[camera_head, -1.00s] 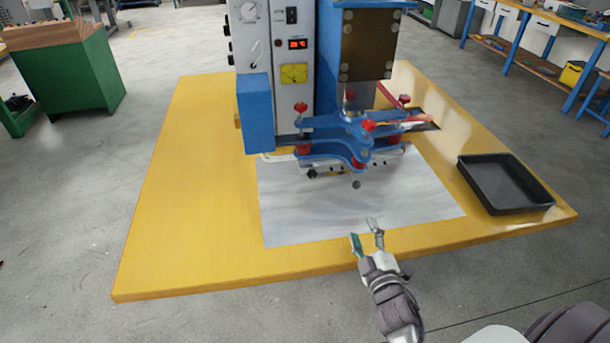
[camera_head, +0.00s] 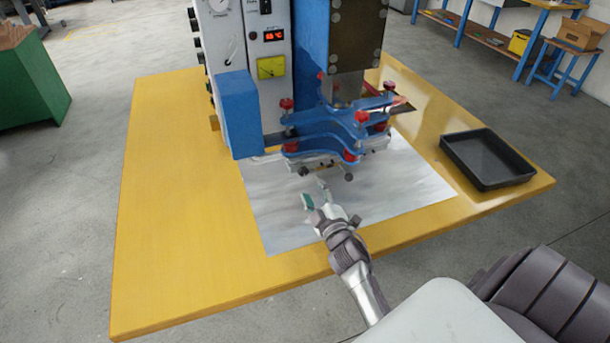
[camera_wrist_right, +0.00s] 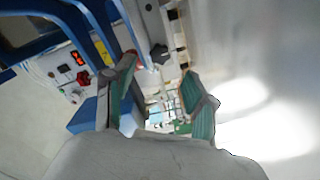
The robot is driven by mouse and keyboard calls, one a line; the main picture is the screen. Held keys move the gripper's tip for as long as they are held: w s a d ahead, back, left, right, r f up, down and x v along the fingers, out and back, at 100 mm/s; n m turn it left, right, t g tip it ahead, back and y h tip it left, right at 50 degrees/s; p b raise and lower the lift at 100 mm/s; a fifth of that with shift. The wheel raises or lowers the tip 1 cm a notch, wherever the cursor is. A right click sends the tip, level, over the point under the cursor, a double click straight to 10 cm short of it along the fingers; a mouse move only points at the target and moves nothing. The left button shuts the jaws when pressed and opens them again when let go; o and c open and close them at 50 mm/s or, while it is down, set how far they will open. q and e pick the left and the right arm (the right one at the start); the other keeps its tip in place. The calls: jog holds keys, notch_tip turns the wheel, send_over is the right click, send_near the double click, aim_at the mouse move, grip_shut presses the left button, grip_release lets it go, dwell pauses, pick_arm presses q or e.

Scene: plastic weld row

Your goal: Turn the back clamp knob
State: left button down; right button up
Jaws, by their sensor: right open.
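The blue clamp plates (camera_head: 325,122) sit at the front of the welding machine and carry several red knobs, one at the front right (camera_head: 361,117) and one at the far right (camera_head: 389,87). I cannot tell for sure which one is the back clamp knob. Small dark knobs (camera_head: 348,177) sit low at the front of the clamp. A black knob (camera_wrist_right: 158,53) shows in the right wrist view, ahead of the fingertips and apart from them. My right gripper (camera_head: 314,193) is open and empty, above the grey sheet just in front of the clamp. My left gripper is not in view.
The machine's white panel (camera_head: 242,55) and blue box (camera_head: 238,115) stand left of the clamp. A black tray (camera_head: 488,160) lies at the table's right. The yellow table (camera_head: 175,200) is clear at the left and front.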

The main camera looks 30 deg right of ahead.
aim_at(304, 173)
jog(key=x, duration=0.5)
jog(key=shift+w+d, duration=0.15)
jog(key=shift+w, duration=0.55)
jog(key=shift+c, duration=1.5)
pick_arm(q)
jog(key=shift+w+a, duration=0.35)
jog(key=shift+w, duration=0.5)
pick_arm(e)
grip_shut()
